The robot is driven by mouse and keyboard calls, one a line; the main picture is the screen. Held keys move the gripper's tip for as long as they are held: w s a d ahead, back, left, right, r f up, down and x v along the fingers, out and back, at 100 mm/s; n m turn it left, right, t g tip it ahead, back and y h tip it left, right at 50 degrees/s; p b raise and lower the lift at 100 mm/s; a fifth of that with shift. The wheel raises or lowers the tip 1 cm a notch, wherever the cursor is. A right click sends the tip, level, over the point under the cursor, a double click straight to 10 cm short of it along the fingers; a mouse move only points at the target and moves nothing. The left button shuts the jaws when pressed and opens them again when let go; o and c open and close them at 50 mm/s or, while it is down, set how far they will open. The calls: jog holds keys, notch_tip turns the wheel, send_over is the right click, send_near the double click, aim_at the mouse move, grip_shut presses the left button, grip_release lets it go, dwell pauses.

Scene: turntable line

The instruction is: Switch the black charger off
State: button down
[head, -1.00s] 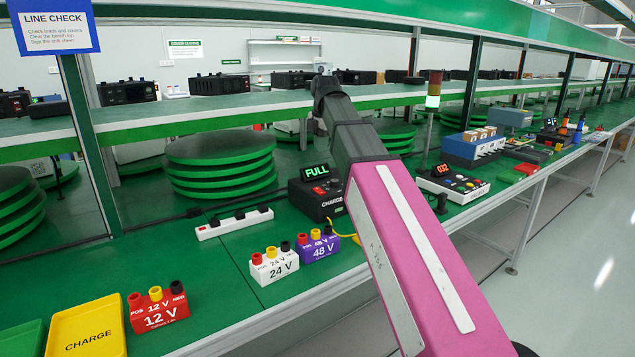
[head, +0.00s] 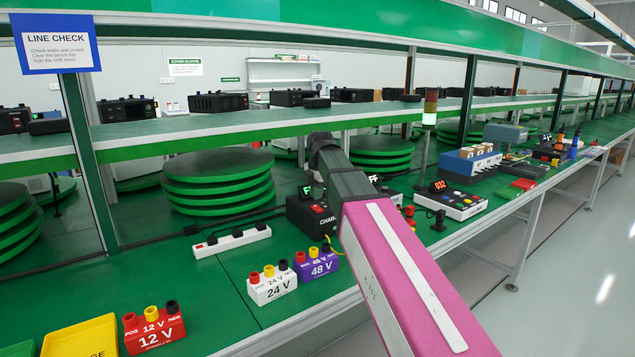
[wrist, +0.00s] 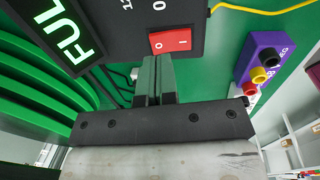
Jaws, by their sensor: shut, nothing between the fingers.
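The black charger (head: 301,212) stands on the green bench and is partly hidden behind my arm in the head view. In the wrist view the charger (wrist: 128,32) shows its front, with a lit green FULL display (wrist: 64,33) and a red rocker switch (wrist: 171,41) marked O and I. Which side of the rocker is pressed I cannot tell. My gripper (wrist: 155,62) is shut and empty, its fingertips right at the lower edge of the switch, toward the O side. Whether they touch it is unclear.
A purple 48 V block (head: 316,265), a white 24 V block (head: 271,288) and a red 12 V block (head: 154,332) stand along the front. A white power strip (head: 231,243) lies left of the charger. A yellow cable (wrist: 262,11) runs beside the charger.

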aim_at(318, 208)
jog(key=shift+w+a+f, duration=0.1)
jog(key=shift+w+f, duration=0.05)
jog(key=shift+f, duration=1.35)
jog(key=shift+f, duration=0.15)
jog(key=shift+s+d+r, duration=0.2)
jog(key=shift+s+d, duration=0.2)
jog(key=shift+s, duration=0.2)
jog(key=shift+r, duration=0.1)
